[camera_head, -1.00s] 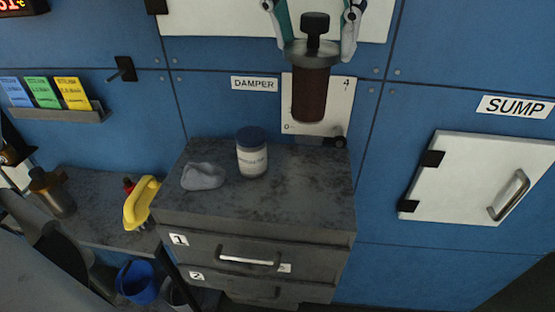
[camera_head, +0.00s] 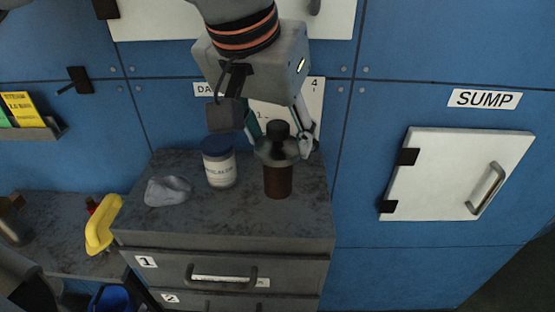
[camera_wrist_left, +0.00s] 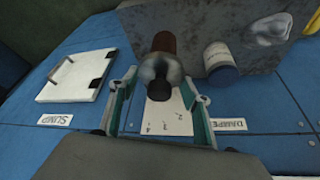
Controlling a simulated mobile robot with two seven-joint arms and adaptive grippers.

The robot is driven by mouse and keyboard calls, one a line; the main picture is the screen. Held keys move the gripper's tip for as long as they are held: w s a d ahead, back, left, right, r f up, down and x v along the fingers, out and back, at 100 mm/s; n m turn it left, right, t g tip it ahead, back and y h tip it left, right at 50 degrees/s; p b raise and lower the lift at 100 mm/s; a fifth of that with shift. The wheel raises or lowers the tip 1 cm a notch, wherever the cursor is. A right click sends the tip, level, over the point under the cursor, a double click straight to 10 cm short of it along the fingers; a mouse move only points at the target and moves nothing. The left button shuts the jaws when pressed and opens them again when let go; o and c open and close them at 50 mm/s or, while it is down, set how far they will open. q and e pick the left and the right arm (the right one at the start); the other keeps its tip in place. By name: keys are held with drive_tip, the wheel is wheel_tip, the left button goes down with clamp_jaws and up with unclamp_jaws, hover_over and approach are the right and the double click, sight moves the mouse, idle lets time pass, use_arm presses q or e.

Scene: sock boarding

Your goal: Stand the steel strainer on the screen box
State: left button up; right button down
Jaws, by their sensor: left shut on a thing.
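The steel strainer (camera_head: 278,182) has a black knob, a steel collar and a brown cylindrical body. It is upright in the head view, and also shows in the left wrist view (camera_wrist_left: 163,45). My left gripper (camera_head: 280,148) is shut on its collar, one finger on each side, as the left wrist view (camera_wrist_left: 160,88) also shows. The grey drawer unit, which I take as the screen box (camera_head: 235,222), is under the strainer. I cannot tell whether the strainer's lower end touches its top. My right gripper is not in view.
A white jar with a blue lid (camera_head: 219,165) stands just left of the strainer. A grey rag (camera_head: 168,190) lies further left. A yellow-handled tool (camera_head: 102,225) is on the lower bench. The box top's front right is clear.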

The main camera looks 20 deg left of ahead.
sight(274, 151)
use_arm(q)
drive_tip(key=shift+f, duration=0.55)
wheel_tip(274, 151, down, 3)
drive_tip(key=shift+f, duration=0.15)
drive_tip(key=shift+f+b, duration=0.15)
drive_tip(key=shift+b, duration=0.15)
drive_tip(key=o, duration=1.8)
drive_tip(key=shift+c, duration=0.2)
